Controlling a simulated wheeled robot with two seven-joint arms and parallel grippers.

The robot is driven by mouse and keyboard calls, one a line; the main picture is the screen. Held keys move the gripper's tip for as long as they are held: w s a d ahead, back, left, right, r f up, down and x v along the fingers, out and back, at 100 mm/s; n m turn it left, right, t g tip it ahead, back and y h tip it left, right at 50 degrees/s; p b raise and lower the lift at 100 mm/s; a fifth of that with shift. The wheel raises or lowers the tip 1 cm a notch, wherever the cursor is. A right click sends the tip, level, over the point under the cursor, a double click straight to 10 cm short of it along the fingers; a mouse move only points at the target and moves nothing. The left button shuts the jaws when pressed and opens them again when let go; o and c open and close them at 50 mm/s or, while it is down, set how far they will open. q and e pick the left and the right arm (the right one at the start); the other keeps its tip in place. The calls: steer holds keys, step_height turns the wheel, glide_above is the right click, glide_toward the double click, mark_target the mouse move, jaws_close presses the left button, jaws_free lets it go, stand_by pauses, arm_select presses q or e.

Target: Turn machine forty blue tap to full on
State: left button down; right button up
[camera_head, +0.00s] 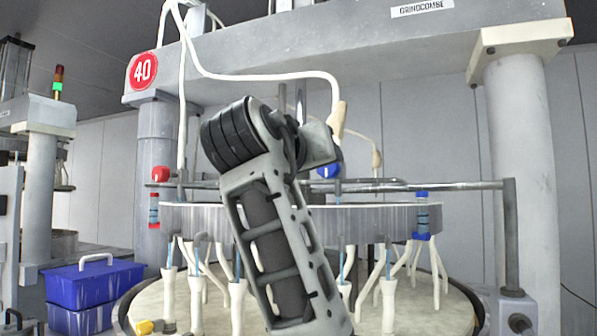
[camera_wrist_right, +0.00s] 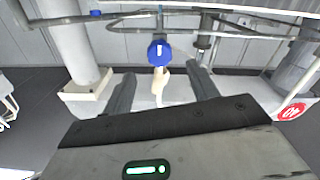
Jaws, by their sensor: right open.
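The blue tap (camera_head: 328,171) is on the rail of the machine with the red 40 sign (camera_head: 142,70). In the head view my right gripper (camera_head: 318,148) is just above and in front of it and hides part of it. In the right wrist view, which is upside down, the blue tap (camera_wrist_right: 160,53) lies ahead, roughly centred between the two open fingers of my right gripper (camera_wrist_right: 162,74). A short white mark shows on its face. The fingers appear apart from the knob, with nothing gripped. My left gripper is out of view.
A red tap (camera_head: 160,174) is farther left on the same rail (camera_head: 450,186). A white hose with a tan end (camera_head: 339,118) hangs close above the blue tap, beside my gripper. Below are a ribbed ring (camera_head: 400,217) and white tubes. A blue box (camera_head: 95,285) stands left.

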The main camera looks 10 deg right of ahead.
steer(key=b+v, duration=0.1)
steer(key=v, duration=0.4)
steer(key=shift+s+a, duration=0.2)
steer(key=shift+s, duration=0.1)
